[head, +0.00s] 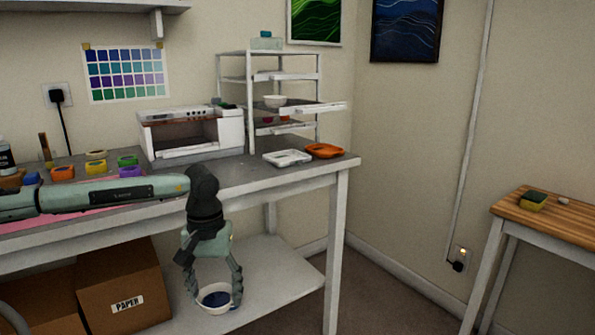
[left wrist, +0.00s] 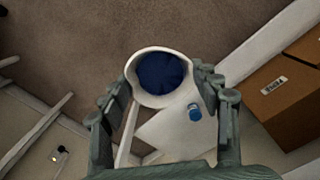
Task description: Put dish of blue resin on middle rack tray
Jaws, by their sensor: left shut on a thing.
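My left gripper (head: 212,290) points down in front of the workbench, below the bench top. It is shut on a white dish of blue resin (head: 216,297), its fingers on either side of the rim. In the left wrist view the dish (left wrist: 160,78) looks level, with dark blue resin inside, between the fingertips (left wrist: 160,85). The white rack (head: 319,75) stands at the back right of the bench. My right gripper is out of view.
The bench edge (head: 300,180) lies above the dish. An oven (head: 190,135), a white tray (head: 287,158) and an orange tray (head: 324,151) stand on the bench. Boxes (head: 125,290) fill the lower left. A wooden side table (head: 555,215) is at right; floor between is clear.

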